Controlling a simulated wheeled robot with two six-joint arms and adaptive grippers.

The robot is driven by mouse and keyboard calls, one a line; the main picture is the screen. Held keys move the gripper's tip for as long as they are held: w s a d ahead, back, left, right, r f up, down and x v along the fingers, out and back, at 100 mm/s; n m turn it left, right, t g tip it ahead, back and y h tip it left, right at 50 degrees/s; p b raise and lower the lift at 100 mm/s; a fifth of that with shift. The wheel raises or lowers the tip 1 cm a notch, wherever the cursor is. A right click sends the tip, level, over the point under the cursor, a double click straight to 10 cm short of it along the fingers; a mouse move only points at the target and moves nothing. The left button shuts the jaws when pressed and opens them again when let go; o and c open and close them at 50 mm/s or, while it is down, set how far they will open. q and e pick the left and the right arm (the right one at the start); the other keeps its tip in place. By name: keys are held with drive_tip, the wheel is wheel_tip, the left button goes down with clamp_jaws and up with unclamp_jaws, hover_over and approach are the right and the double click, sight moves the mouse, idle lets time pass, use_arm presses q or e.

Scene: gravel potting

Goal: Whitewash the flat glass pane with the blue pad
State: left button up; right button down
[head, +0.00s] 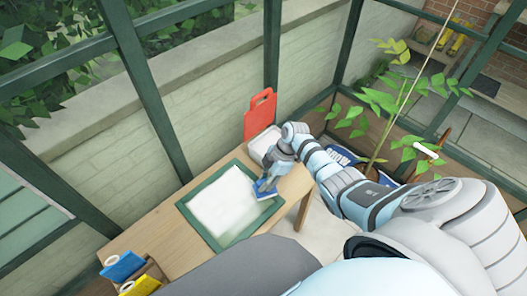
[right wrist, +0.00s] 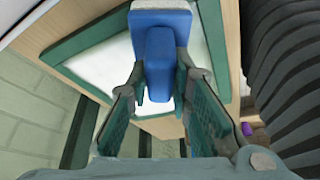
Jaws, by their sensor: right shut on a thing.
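The flat glass pane (head: 222,203) lies in a dark green frame (head: 190,207) on the wooden table. Most of it looks white; a duller, greyish strip shows along its lower right side. My right gripper (head: 268,180) is shut on the handle of the blue pad (head: 264,192), which is over the right part of the pane near the frame. In the right wrist view the blue pad (right wrist: 160,20) shows a pale underside layer, with the fingers on both sides of its handle. Whether the pad touches the glass cannot be told. My left gripper is not in view.
A white tray (head: 262,142) stands behind the pane, in front of a red panel with a handle hole (head: 260,115). Blue (head: 122,267) and yellow (head: 141,287) items sit at the table's left end. A leafy plant (head: 378,130) grows at the right, beyond my right arm.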

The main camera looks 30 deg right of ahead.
drive_tip(key=shift+r+p, duration=2.8)
drive_tip(key=shift+r, duration=0.6)
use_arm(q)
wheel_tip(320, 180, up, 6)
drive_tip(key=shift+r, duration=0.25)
use_arm(e)
drive_tip(key=shift+s, duration=0.1)
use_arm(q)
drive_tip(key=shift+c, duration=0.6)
use_arm(e)
drive_tip(key=shift+f, duration=0.1)
